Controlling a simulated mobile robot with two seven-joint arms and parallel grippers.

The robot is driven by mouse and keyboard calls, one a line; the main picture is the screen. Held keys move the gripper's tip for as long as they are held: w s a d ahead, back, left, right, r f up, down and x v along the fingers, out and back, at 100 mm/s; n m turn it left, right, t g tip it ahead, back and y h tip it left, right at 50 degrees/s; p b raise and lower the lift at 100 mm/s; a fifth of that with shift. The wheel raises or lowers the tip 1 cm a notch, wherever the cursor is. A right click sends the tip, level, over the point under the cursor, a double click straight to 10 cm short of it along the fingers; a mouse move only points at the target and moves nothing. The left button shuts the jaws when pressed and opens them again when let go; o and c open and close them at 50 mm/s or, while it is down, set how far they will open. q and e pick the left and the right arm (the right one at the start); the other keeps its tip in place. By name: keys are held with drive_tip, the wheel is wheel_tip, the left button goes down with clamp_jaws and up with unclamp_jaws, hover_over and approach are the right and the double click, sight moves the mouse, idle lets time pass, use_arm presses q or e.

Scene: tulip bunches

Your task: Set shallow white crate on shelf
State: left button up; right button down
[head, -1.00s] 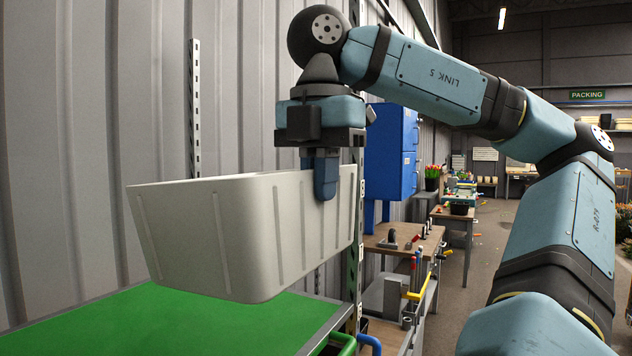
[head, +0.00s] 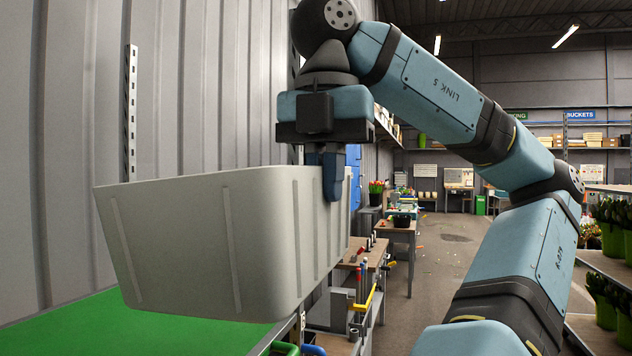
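The white crate (head: 220,245) hangs in the air at the left of the head view. My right gripper (head: 332,180) is shut on its right-hand rim, with one finger showing on the outer side of the wall. The crate looks slightly tilted, and its inside is hidden. The shelf (head: 90,330) has a green top and lies below the crate at the lower left. A gap seems to show between crate and shelf, though the crate hides part of the shelf. My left gripper is not in view.
A slotted metal upright (head: 131,110) stands behind the crate, before a corrugated wall (head: 215,80). A workbench with tools (head: 350,290) stands right of the shelf. Plant racks (head: 600,270) stand at the far right. The visible green top is bare.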

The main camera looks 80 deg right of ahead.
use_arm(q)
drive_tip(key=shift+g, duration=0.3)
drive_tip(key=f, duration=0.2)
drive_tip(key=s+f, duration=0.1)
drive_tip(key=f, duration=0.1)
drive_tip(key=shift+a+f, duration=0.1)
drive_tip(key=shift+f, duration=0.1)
use_arm(e)
drive_tip(key=shift+f, duration=0.25)
use_arm(q)
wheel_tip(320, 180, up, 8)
drive_tip(key=p, duration=0.6)
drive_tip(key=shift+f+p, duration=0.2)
drive_tip(key=shift+p, duration=0.2)
use_arm(e)
drive_tip(key=s+a, duration=0.1)
drive_tip(key=s, duration=0.8)
drive_tip(key=shift+r, duration=0.15)
